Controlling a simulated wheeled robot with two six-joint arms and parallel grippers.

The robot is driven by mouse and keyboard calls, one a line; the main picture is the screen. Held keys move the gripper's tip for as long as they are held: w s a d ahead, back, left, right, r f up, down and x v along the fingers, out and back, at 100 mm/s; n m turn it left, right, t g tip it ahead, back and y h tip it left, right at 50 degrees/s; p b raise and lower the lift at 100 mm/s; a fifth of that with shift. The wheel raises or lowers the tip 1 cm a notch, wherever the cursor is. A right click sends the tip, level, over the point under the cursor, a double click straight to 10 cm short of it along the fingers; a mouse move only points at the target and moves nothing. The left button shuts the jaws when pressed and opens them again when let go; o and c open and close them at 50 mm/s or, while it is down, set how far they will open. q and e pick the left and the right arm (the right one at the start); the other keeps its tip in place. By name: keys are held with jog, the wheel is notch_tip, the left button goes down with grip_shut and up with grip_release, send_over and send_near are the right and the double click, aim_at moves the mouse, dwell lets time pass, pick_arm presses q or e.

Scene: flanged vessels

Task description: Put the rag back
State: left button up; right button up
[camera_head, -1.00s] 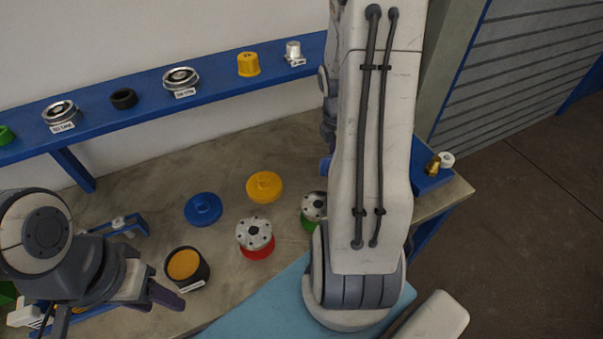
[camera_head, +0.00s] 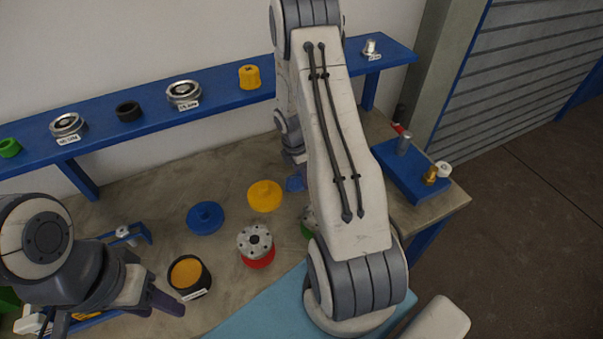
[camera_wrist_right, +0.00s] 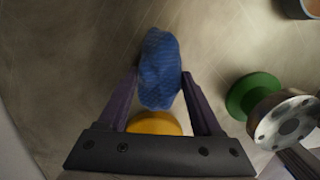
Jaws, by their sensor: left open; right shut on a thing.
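The blue rag (camera_wrist_right: 159,68) is between the fingertips of my right gripper (camera_wrist_right: 159,82) in the right wrist view. The gripper is shut on it, and the bench top shows around it. In the head view a small part of the rag (camera_head: 296,184) shows beside my right arm, just right of the yellow disc; the arm hides most of that gripper. My left gripper (camera_head: 163,301) is open at the lower left, near the black cup (camera_head: 203,279) with orange content.
A yellow disc (camera_head: 265,196), a blue disc (camera_head: 205,217) and a red-based flange (camera_head: 256,245) stand on the bench. A green-based flange (camera_wrist_right: 255,97) is right of the rag. A blue tray (camera_head: 398,178) with fittings is at the right; a blue shelf (camera_head: 225,102) runs behind.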

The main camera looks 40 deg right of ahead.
aim_at(297, 178)
jog(key=shift+f, duration=0.1)
jog(key=shift+f, duration=0.1)
jog(key=o, duration=1.3)
jog(key=shift+o, duration=0.2)
notch_tip(297, 178, up, 12)
jog(key=a+b, duration=0.1)
jog(key=b, duration=0.1)
jog(key=a+r+m, duration=0.2)
jog(key=a+r, duration=0.3)
jog(key=a, duration=0.8)
jog(key=s+a+r+m+t+y, duration=0.1)
jog(key=s+a+r+m, duration=0.1)
jog(key=s+a, duration=0.45)
jog(key=s+a+r+m+y, duration=0.1)
jog(key=s+a+r, duration=0.25)
jog(key=a, duration=0.55)
jog(key=s+a+m, duration=0.3)
jog(key=s+a, duration=0.1)
jog(key=s, duration=0.7)
jog(key=shift+s+g, duration=0.2)
jog(key=shift+g, duration=0.1)
